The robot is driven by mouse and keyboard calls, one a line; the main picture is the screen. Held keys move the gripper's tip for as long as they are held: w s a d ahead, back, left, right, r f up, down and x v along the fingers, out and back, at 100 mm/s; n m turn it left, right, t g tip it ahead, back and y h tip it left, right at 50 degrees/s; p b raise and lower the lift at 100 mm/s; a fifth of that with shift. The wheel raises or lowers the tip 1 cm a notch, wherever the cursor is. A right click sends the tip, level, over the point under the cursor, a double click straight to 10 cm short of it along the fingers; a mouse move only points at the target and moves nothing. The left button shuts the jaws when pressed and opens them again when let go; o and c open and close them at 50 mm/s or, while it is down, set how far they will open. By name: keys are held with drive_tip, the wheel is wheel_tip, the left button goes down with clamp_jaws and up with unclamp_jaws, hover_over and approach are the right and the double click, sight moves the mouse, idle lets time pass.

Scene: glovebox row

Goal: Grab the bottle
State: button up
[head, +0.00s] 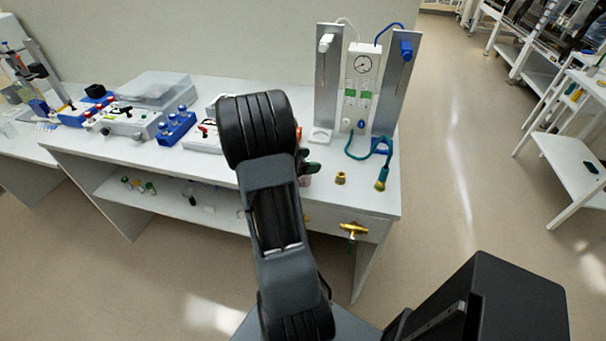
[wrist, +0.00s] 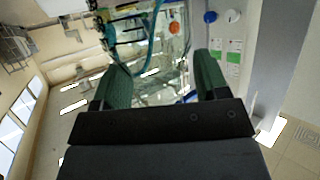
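My gripper (head: 308,166) is mostly hidden behind my own arm in the head view. Its dark green fingers show just right of the arm, over the bench. In the wrist view my gripper (wrist: 163,72) has its two green fingers spread apart. A clear, glassy thing (wrist: 165,68) shows between and beyond the fingers, with an orange round spot near its top. It may be the bottle, but its outline is unclear and I cannot tell whether the fingers touch it. In the head view a small pinkish clear part (head: 305,181) shows below the fingers.
The white bench (head: 225,167) carries a stand with a gauge panel (head: 361,80) and two metal uprights behind my gripper. A teal hose (head: 359,153) and a brass fitting (head: 341,178) are to the right. Blue and white devices (head: 176,127) stand left.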

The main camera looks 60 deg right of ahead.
drive_tip(key=c, duration=1.2)
clamp_jaws()
drive_tip(key=shift+r, duration=0.25)
